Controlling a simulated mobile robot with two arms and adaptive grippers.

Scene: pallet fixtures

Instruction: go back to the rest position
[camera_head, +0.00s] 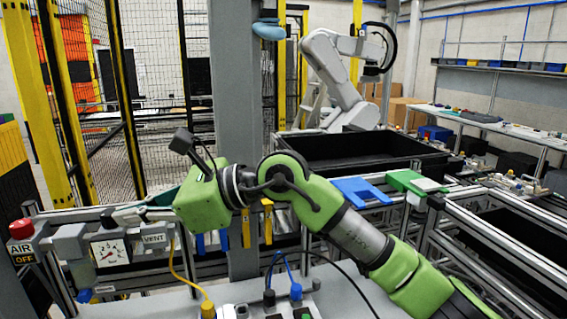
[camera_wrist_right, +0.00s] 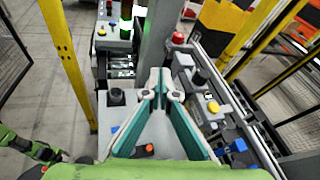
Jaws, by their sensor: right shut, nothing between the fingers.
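My right gripper (camera_head: 130,213) reaches in from the right of the head view, pointing left above the front rail near the gauge and vent panel. Its wrist block is green, and part of the fingers is hidden behind it. In the right wrist view, the gripper's (camera_wrist_right: 161,90) teal fingers come together toward the tips. The fingers are shut and hold nothing. My left gripper is in neither view. Green and dark arm parts show at the lower left of the wrist view.
A gauge (camera_head: 111,252) and a red AIR OFF button (camera_head: 22,229) stand at the front left. A grey post (camera_head: 235,90) rises behind my arm. A black bin (camera_head: 350,150), blue block (camera_head: 362,192) and green block (camera_head: 413,181) lie beyond. A grey robot (camera_head: 340,75) stands farther back.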

